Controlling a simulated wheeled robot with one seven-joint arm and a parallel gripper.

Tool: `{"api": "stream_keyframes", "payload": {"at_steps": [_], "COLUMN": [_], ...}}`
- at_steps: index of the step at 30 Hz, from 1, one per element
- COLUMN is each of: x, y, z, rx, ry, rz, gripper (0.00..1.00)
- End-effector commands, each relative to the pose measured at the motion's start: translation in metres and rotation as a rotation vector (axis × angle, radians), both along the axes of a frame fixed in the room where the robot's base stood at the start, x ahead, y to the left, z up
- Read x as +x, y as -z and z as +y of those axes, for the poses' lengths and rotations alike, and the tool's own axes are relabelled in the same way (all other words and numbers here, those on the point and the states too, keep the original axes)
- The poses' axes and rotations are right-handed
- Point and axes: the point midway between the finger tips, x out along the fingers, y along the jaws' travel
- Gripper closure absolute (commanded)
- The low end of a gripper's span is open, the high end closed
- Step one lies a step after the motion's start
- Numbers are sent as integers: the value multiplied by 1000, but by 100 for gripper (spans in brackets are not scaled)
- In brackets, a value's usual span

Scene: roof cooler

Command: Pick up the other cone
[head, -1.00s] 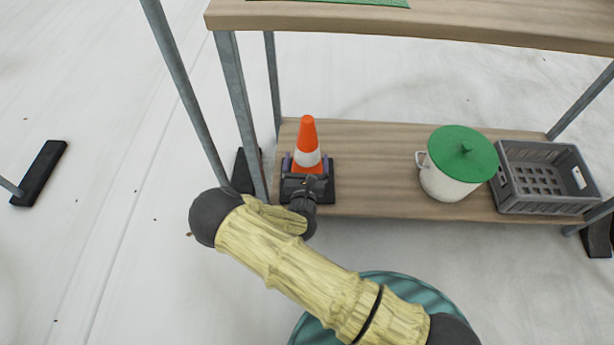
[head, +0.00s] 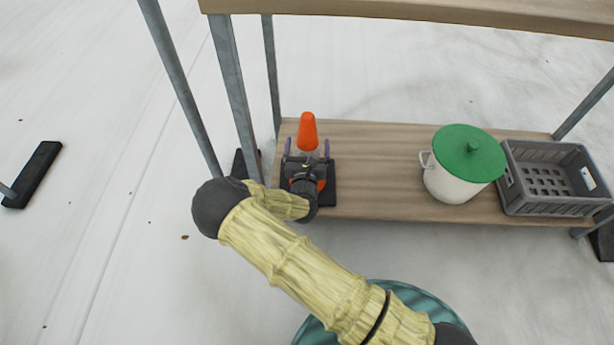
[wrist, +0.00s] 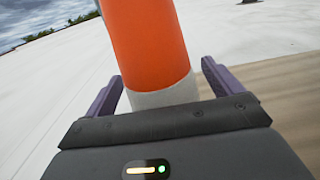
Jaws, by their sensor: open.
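An orange cone (head: 307,133) with a white band and a dark square base (head: 329,190) stands upright at the left end of the lower wooden shelf. My gripper (head: 307,149) is at the cone, with its body in front of the cone's lower part. Its two purple fingers are open, one on each side of the cone. In the wrist view, the cone (wrist: 150,45) rises between the open fingers (wrist: 163,90), with its white band low between them. A gap shows on the right side; contact on the left cannot be told.
A white pot with a green lid (head: 468,152) and a grey crate (head: 552,207) stand on the shelf (head: 375,170) to the right. Metal posts (head: 233,100) rise close by on the left. Bare shelf lies between cone and pot.

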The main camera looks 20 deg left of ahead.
Motion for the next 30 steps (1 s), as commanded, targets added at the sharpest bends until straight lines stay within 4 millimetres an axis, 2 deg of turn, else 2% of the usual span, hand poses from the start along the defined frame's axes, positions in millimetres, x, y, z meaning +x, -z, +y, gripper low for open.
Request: {"api": "stream_keyframes", "payload": {"at_steps": [11,24,30], "x": [-1,-1,0], "y": [0,-2,-2], "z": [2,2,1], "rx": [0,2,2], "ry": [-3,-3,-2], "rz": [0,-4,-4], "gripper": [10,95,95]}}
